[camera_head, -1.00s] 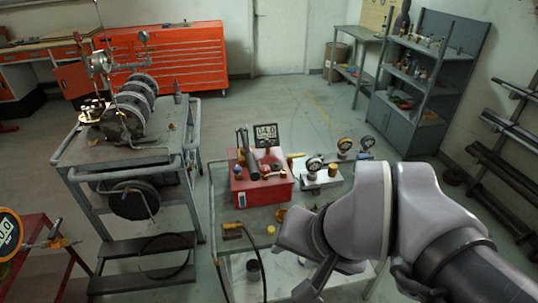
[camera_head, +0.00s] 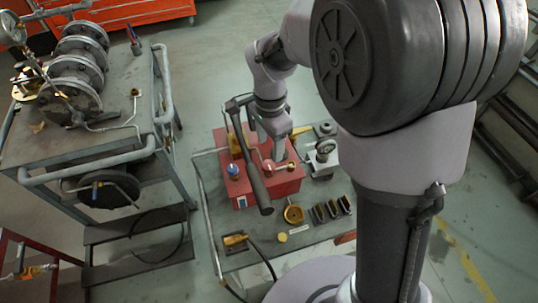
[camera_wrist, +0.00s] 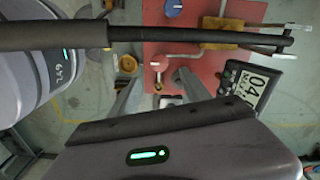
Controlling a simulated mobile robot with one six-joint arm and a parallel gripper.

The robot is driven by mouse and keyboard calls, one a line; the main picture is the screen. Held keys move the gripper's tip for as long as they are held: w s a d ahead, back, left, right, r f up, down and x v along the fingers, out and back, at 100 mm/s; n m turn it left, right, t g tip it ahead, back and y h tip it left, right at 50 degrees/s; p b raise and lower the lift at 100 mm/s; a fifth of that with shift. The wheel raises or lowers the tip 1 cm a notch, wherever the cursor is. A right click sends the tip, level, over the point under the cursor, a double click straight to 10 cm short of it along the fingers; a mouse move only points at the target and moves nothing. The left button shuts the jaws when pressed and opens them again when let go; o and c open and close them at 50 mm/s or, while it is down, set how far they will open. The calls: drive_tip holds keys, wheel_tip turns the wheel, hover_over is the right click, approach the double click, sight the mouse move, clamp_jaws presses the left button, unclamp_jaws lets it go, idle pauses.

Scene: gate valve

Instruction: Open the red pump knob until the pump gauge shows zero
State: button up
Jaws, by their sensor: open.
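The red pump (camera_head: 240,188) stands on the grey cart, with a blue knob (camera_head: 233,170) at its left and a long black lever (camera_head: 258,175) slanting across it. My gripper (camera_head: 271,148) is over the pump's right half, pointing down. In the wrist view my open gripper (camera_wrist: 158,77) has one finger on each side of the small red knob (camera_wrist: 157,66); nothing is clamped, and I cannot tell whether the fingertips touch it. The pump gauge (camera_wrist: 256,86) shows at the right of the wrist view, tilted, its digits starting with 04. My arm hides it in the head view.
The black lever (camera_wrist: 60,36) crosses close above the fingers in the wrist view. A white gauge block (camera_head: 322,160) stands right of the pump. Brass fittings (camera_head: 293,214) and dark clips lie in front. A cart with a flanged pipe assembly (camera_head: 75,75) is at the left.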

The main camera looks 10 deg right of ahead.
sight(269, 163)
wheel_tip(269, 163, down, 8)
drive_tip(key=shift+r+b, duration=0.1)
drive_tip(key=shift+b, duration=0.95)
clamp_jaws()
drive_tip(key=shift+n, duration=0.3)
drive_tip(key=shift+n+p, duration=0.9)
drive_tip(key=shift+n, duration=1.8)
drive_tip(key=shift+w, duration=0.1)
